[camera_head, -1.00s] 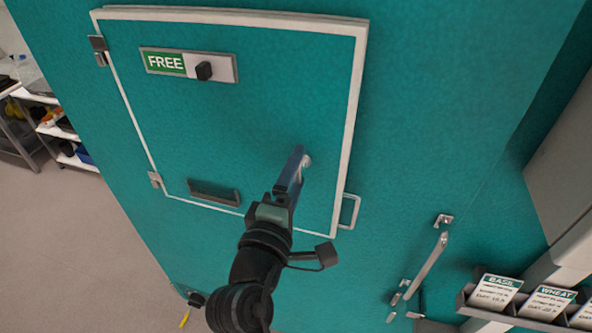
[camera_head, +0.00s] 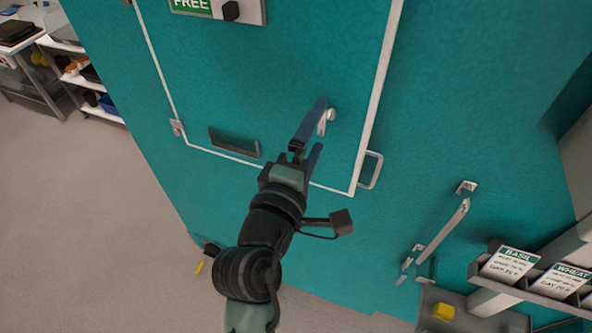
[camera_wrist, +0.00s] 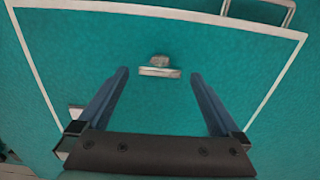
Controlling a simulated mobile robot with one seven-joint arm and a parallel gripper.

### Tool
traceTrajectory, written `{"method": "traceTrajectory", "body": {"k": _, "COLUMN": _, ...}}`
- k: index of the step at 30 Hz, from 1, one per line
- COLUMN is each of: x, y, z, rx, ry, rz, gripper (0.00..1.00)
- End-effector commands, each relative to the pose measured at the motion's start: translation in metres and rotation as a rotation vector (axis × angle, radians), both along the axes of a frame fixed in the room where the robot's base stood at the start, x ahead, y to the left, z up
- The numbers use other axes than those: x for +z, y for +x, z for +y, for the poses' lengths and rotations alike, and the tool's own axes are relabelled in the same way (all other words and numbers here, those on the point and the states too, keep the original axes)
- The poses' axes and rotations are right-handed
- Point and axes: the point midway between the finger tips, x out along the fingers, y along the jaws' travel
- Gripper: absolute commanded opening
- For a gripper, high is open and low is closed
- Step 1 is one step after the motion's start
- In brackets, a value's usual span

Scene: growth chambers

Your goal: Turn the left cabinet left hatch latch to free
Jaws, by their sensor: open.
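The hatch (camera_head: 280,75) is a teal panel with a white border on a teal cabinet. Its small metal latch (camera_head: 327,121) sits near the hatch's lower right in the head view. In the wrist view the latch (camera_wrist: 160,67) has a flat lever lying roughly crosswise in the picture. My gripper (camera_head: 317,128) is open, with one blue finger on either side of the latch direction. In the wrist view the latch lies between the fingertips of my gripper (camera_wrist: 159,74), with gaps on both sides. I cannot tell how far the tips are from the panel.
A plate reading FREE (camera_head: 245,12) with a black knob is on the hatch. A dark handle (camera_head: 233,143) and a metal loop handle (camera_head: 370,170) are close by. A long door handle (camera_head: 442,232) and a rack with labelled cards (camera_head: 530,285) are at right. Floor is open at left.

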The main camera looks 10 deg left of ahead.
Motion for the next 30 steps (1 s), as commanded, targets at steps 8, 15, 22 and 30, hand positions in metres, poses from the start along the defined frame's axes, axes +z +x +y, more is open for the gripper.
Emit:
{"method": "traceTrajectory", "body": {"k": 8, "x": -0.006, "y": -0.056, "z": 0.016, "rx": 0.003, "ry": 0.000, "rz": 0.001, "gripper": 1.00}}
{"method": "traceTrajectory", "body": {"k": 15, "x": -0.003, "y": -0.092, "z": 0.026, "rx": 0.003, "ry": -0.001, "rz": 0.000, "gripper": 1.00}}
{"method": "traceTrajectory", "body": {"k": 22, "x": -0.001, "y": -0.102, "z": 0.028, "rx": 0.001, "ry": -0.002, "rz": 0.001, "gripper": 1.00}}
{"method": "traceTrajectory", "body": {"k": 30, "x": 0.000, "y": -0.102, "z": 0.028, "rx": 0.000, "ry": -0.002, "rz": 0.001, "gripper": 1.00}}
